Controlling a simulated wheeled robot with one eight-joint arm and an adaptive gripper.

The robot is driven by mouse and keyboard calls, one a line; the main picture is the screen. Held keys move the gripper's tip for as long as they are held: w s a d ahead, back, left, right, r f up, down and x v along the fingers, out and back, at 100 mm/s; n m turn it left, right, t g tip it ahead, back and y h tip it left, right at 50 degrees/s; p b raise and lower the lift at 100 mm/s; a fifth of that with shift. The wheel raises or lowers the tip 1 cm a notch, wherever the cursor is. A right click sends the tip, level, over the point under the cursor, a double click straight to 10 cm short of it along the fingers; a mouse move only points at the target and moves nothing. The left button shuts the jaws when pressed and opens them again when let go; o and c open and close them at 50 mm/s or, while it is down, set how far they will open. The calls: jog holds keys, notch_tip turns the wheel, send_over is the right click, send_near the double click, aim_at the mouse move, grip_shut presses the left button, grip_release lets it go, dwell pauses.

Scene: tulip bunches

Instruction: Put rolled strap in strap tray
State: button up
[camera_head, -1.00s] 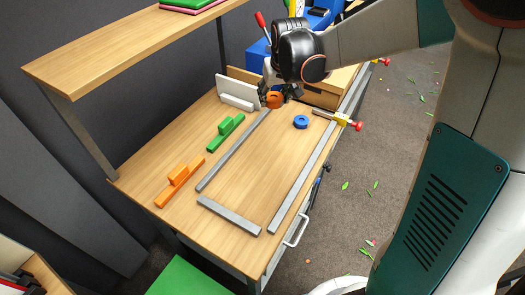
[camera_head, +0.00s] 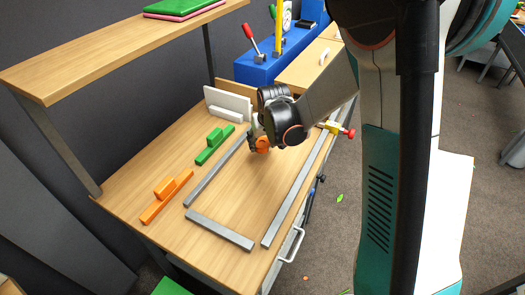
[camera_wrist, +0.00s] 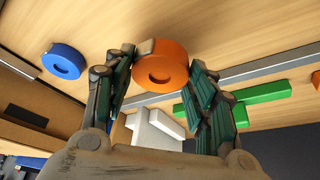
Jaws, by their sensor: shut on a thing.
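An orange ring-shaped roll (camera_head: 263,144), which I take for the rolled strap, is between the fingertips of my gripper (camera_head: 257,141). In the wrist view the orange roll (camera_wrist: 163,68) shows its round face and centre recess, with a finger of my gripper (camera_wrist: 160,72) on each side. My gripper is shut on it over the bench, inside the grey bars. A blue roll (camera_wrist: 62,61) lies on the bench and is hidden behind my arm in the head view. I cannot tell which thing is the strap tray.
A white upright plate and block (camera_head: 228,103), a green stepped block (camera_head: 214,146) and an orange stepped block (camera_head: 167,196) stand along the left. Grey bars (camera_head: 220,231) edge the bare bench middle. A shelf (camera_head: 120,45) overhangs the left; a red-ended clamp (camera_head: 338,129) is at right.

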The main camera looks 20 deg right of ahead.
aim_at(264, 146)
jog(key=shift+f+b, duration=0.6)
jog(key=shift+f, duration=1.35)
jog(key=shift+f, duration=0.2)
jog(key=o, duration=1.1)
jog(key=shift+c, duration=0.2)
jog(key=shift+r, duration=0.15)
